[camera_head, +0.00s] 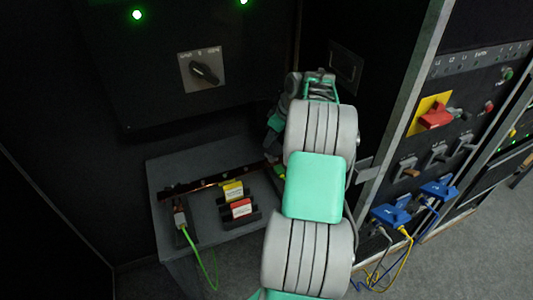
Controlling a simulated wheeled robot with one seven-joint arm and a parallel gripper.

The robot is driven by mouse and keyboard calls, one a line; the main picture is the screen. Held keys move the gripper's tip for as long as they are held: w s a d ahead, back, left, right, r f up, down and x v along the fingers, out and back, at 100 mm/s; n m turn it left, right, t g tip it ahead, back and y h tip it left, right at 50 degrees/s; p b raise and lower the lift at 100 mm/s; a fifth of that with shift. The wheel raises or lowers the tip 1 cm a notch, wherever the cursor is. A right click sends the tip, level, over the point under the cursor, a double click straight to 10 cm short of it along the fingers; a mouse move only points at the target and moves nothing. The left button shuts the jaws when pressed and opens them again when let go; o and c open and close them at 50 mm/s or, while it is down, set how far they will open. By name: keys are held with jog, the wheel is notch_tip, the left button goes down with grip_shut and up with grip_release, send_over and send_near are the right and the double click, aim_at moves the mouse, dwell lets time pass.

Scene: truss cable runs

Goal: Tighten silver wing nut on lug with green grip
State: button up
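My arm reaches in from the bottom centre toward the grey shelf (212,158). My gripper (272,150) is at the far end, near the right end of a copper-coloured bar (215,181). My arm mostly hides the gripper, and its fingers cannot be made out. A small green piece (281,172) shows beside my arm below the gripper; it may be the green grip. At the left, a lug-like connector (180,217) with a bright green cable (202,262) sits near the bar's left end. I cannot make out the silver wing nut.
A yellow block (233,191) and a red-labelled block (242,208) sit in dark holders on the shelf, left of my arm. A rotary switch (204,72) is on the dark panel above. At right, a rack has a red handle (436,117) and blue connectors (391,215) with hanging cables.

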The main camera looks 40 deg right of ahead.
aim_at(271, 157)
jog(key=x, duration=0.5)
jog(key=d+p+x, duration=0.1)
jog(key=x, duration=0.2)
jog(key=shift+f, duration=0.1)
jog(key=shift+s, duration=0.1)
jog(key=shift+c, duration=0.2)
grip_shut()
